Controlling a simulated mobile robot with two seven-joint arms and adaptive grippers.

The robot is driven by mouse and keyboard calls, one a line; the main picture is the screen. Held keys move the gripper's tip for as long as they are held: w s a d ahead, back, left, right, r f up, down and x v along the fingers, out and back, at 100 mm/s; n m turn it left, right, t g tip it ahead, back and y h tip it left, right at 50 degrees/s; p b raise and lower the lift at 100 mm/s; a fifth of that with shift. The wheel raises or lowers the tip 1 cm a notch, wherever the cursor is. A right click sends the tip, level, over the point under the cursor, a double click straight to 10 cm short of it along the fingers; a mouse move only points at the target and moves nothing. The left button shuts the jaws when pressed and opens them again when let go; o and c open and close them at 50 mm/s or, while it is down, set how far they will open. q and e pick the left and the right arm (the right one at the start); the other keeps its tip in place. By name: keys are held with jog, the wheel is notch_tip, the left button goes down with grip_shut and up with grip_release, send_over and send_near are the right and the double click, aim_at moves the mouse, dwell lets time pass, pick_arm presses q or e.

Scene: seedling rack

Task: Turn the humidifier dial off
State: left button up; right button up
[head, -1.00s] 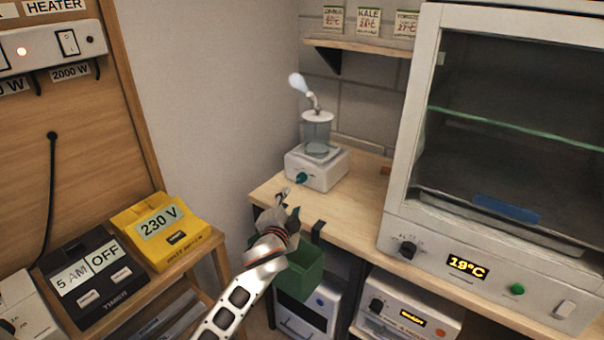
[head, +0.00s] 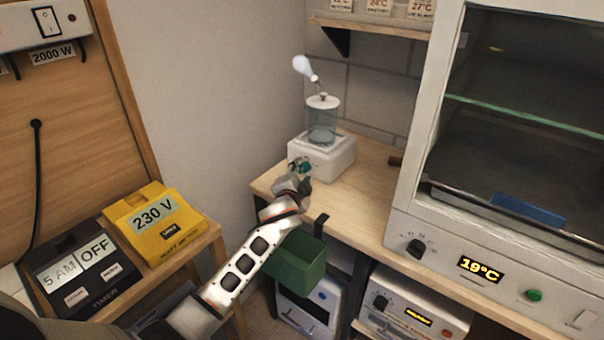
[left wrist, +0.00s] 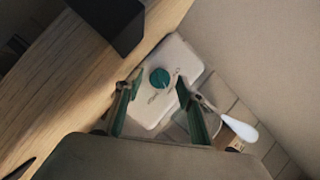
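The humidifier (head: 333,160) is a white box with a clear tank on top and a pale nozzle, standing on the wooden bench by the wall. Its teal dial (left wrist: 160,78) is on the front face and shows between my fingers in the left wrist view. My left gripper (head: 299,170) is right in front of the dial. In the left wrist view its two fingers (left wrist: 157,91) are apart, one on each side of the dial, and do not visibly touch it. Lettering beside the dial is too small to read. My right gripper is not in view.
A white cabinet with a 19°C display (head: 480,265) stands to the right on the bench (head: 350,205). A green bin (head: 297,258) hangs at the bench's front edge below my left arm. A yellow 230 V box (head: 155,226) and a black timer (head: 78,265) sit at left.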

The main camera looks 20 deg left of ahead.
pick_arm(q)
jog(key=shift+w, duration=0.2)
jog(key=shift+c, duration=0.4)
jog(key=c, duration=1)
